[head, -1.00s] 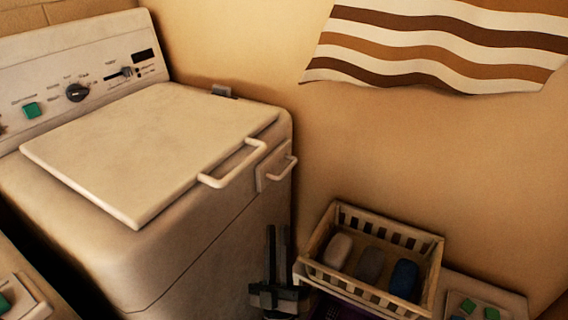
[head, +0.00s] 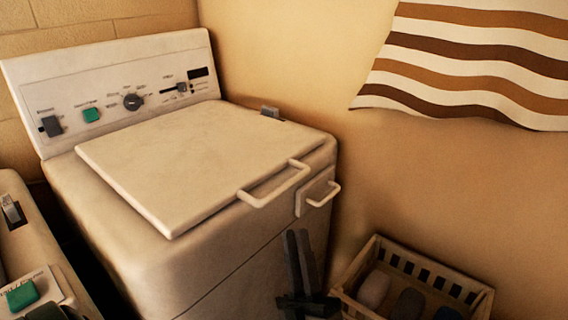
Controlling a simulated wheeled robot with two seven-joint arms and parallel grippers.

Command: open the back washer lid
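The back washer (head: 150,265) is a worn white machine with a slanted control panel behind its top. Its flat lid (head: 190,165) is down on the top. A white bar handle (head: 275,187) is on the lid's front right edge. A hinge-like grey piece (head: 270,112) shows at the lid's far side. My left gripper (head: 298,238) is dark and points up, below the lid handle and in front of the washer, apparently apart from it. Its two fingers look close together and hold nothing that I can see; their opening is unclear. My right gripper is not in view.
A second white handle (head: 322,194) is on the washer's front, just right of the lid handle. A slatted basket (head: 440,275) with rounded items stands at lower right. Another machine (head: 30,240) is at lower left. A striped cloth (head: 470,60) hangs on the wall.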

